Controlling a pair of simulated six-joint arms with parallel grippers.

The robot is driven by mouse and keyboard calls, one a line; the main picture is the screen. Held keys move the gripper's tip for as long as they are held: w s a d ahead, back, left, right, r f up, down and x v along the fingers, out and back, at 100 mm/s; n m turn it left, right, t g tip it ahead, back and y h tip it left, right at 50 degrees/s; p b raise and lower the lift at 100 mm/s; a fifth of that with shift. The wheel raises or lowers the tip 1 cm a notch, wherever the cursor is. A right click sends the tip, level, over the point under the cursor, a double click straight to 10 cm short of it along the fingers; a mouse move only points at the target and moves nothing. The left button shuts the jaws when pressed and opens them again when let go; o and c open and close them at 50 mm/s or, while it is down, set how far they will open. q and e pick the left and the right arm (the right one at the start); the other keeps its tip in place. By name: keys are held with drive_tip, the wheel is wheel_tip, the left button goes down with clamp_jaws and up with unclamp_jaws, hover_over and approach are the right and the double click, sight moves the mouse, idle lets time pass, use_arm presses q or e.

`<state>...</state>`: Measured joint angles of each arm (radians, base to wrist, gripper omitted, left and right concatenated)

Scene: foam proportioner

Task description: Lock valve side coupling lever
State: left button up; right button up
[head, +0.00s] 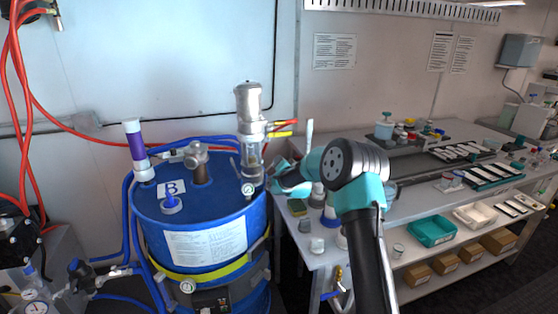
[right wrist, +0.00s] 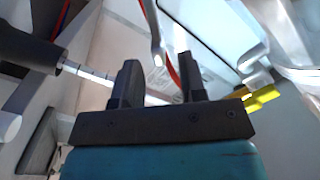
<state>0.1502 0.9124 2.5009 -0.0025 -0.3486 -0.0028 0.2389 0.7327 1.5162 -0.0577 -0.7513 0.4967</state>
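A blue drum (head: 200,225) labelled B stands left of centre in the head view. A silver pump with a clear section (head: 250,150) rises from its lid. Yellow and red lever-like parts (head: 282,129) stick out to the right of the pump; I cannot tell which is the valve side coupling lever. My right gripper (head: 278,172) is just right of the pump, partly hidden by its own arm. In the right wrist view its fingers (right wrist: 158,68) are apart, with no held thing clearly visible between them. A yellow part (right wrist: 262,97) is right of the fingers. My left gripper is not in view.
A grey workbench (head: 420,205) with bottles and racks fills the right side. A teal tray (head: 432,231) is on the shelf below. Red hoses (head: 20,80) hang at the left.

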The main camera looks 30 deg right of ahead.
drive_tip(key=shift+x, duration=1.9)
drive_tip(key=shift+c, duration=0.3)
clamp_jaws()
